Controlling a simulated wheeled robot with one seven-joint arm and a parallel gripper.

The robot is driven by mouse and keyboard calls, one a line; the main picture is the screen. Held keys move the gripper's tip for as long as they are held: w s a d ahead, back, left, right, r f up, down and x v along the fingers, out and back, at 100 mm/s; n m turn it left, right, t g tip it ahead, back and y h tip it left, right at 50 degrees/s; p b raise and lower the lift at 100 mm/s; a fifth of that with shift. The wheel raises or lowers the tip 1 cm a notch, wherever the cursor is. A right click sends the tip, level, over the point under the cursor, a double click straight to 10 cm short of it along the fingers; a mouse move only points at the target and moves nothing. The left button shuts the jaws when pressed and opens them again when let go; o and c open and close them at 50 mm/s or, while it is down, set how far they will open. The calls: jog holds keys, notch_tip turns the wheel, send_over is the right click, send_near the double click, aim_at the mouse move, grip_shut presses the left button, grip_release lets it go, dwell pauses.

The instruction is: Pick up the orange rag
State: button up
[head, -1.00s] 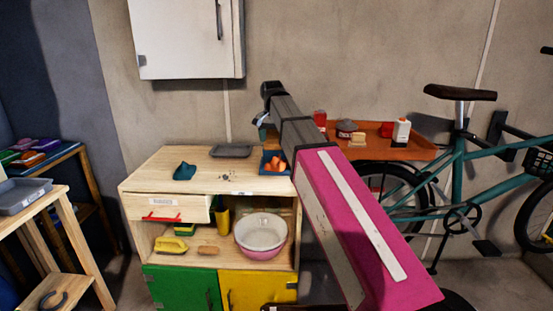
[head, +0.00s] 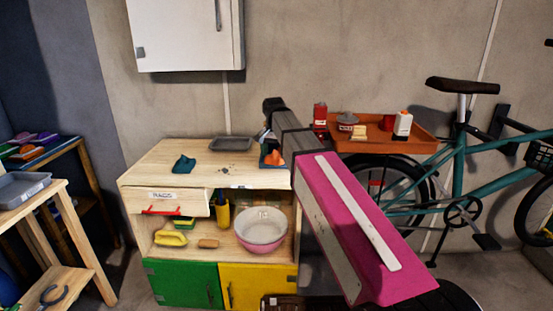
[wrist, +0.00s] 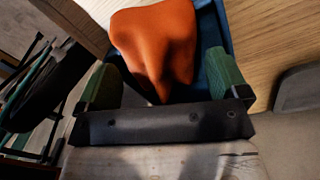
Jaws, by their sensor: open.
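The orange rag (head: 274,158) lies bunched in a small blue bin (head: 281,164) at the right end of the wooden cabinet top, partly hidden by my arm. In the wrist view the rag (wrist: 155,40) is large and close, with the blue bin's wall (wrist: 213,32) beside and behind it. My gripper (wrist: 165,80) is open. Its two green-padded fingers stand on either side of the rag's near end, with visible gaps; I cannot tell whether they touch it. In the head view my arm hides most of the gripper.
A grey tray (head: 232,143) and a teal cloth (head: 184,164) lie on the cabinet top (head: 150,168). The open drawer (head: 166,201) is labelled RAGS. An orange shelf (head: 375,146) with several items and a bicycle (head: 455,165) are on the right. A white wall cabinet (head: 185,35) hangs above.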

notch_tip(320, 180, down, 2)
jog(key=c, duration=0.8)
jog(key=shift+r, duration=0.15)
jog(key=shift+r, duration=0.55)
jog(key=r, duration=0.3)
jog(key=shift+s+a+r, duration=0.15)
jog(key=shift+s+a, duration=0.15)
jog(key=shift+s, duration=0.1)
jog(key=s+a+r, duration=0.4)
jog(key=a, duration=0.1)
jog(key=s+a+r, duration=0.2)
jog(key=s+a, duration=0.1)
jog(key=shift+a+r, duration=0.1)
jog(key=shift+r, duration=0.05)
